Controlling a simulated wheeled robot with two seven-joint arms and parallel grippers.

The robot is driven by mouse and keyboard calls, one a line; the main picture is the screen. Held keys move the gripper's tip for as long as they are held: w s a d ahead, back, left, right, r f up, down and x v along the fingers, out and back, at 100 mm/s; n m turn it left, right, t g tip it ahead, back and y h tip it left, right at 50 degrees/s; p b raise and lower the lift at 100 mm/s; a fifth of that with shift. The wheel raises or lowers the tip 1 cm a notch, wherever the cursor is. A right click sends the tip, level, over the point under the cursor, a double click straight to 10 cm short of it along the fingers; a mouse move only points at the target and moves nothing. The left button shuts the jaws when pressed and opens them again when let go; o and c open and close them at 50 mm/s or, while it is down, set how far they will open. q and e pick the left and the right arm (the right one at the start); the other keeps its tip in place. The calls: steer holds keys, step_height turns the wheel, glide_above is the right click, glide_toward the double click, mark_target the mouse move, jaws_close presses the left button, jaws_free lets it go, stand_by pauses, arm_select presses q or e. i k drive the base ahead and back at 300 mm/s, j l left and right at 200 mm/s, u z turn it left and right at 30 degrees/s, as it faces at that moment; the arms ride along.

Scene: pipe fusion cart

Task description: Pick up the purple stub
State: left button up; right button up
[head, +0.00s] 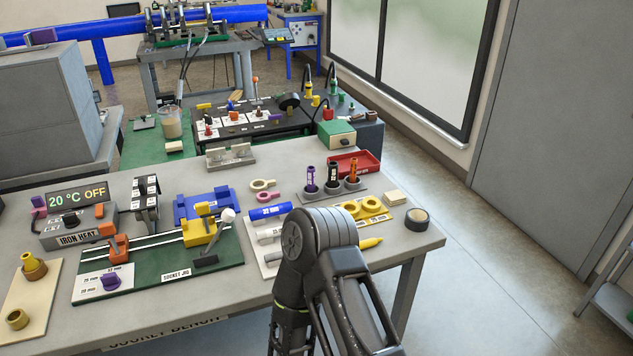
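No piece that I can clearly identify as a purple stub shows in the head view. A pale board (255,252) near the bench's front holds a blue tube (270,212) and pale tubes (269,234), lying flat. Its right part is hidden behind my arm. Purple pieces that show are a knob (110,281) on the green socket jig (165,266), a small piece (39,203) by the iron heater, and the lower part of an upright marker-like item (310,183) in a grey holder. My arm reaches in from the bottom centre-right; neither gripper is visible.
A yellow plate (382,218) with rings, a dark-rimmed tape roll (416,219), a yellow marker (371,243) and a red tray (354,164) are on the right side of the bench. The socket jig and iron heater (75,225) fill the left.

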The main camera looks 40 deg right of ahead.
mark_target(311, 171)
steer(key=k+l, duration=0.25)
steer(key=l, duration=0.15)
steer(key=k+l, duration=0.25)
steer(key=l, duration=0.15)
steer(key=k+l, duration=0.25)
steer(key=l, duration=0.15)
steer(key=l+u, duration=0.05)
